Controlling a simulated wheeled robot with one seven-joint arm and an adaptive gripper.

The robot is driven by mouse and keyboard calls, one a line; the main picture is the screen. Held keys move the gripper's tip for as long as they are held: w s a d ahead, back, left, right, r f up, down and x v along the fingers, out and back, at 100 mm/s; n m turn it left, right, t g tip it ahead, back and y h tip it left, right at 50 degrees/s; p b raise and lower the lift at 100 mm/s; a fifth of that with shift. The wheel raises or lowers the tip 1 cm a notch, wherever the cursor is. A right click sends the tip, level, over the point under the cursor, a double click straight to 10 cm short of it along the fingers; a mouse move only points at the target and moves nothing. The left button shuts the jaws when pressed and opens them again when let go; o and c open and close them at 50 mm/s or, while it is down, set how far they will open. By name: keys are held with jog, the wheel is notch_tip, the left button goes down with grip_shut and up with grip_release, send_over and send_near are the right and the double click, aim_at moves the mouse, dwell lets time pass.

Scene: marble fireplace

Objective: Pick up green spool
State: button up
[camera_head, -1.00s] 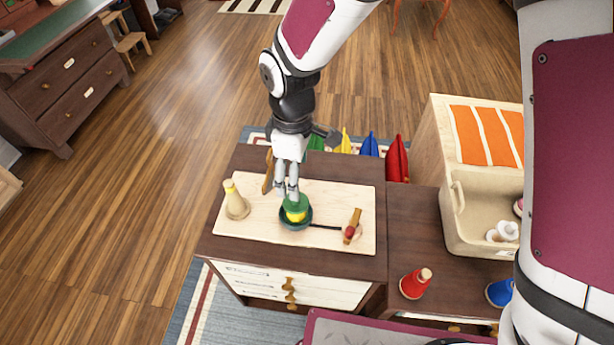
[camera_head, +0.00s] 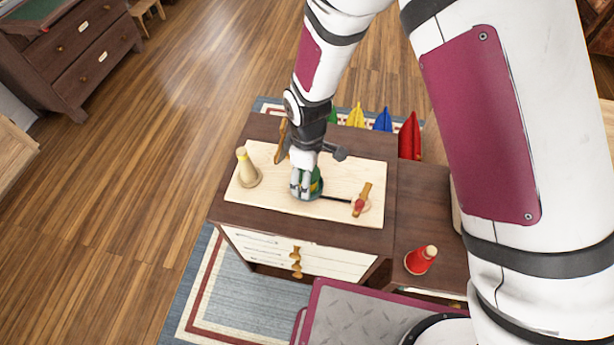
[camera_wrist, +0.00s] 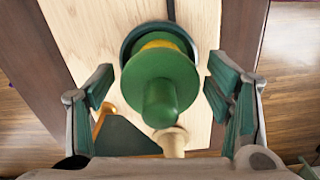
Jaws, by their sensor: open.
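The green spool (camera_wrist: 160,82) has a green top with a knob and a yellow band below it. It sits in a small dark round pan (camera_wrist: 196,48) on a pale board. In the head view the spool (camera_head: 316,184) is partly hidden behind my gripper (camera_head: 303,190). In the wrist view my gripper (camera_wrist: 165,105) is open, with one finger on each side of the spool. Gaps show between the fingers and the spool, and nothing is held.
The pale board (camera_head: 270,202) lies on a dark wooden cabinet (camera_head: 275,237). A cream peg-shaped piece (camera_head: 247,170) stands at the board's left. A wooden piece (camera_head: 362,200) lies at its right. A red spool (camera_head: 421,260) stands on the lower surface at right.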

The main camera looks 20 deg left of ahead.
jog(key=shift+f, duration=0.2)
jog(key=c, duration=1.3)
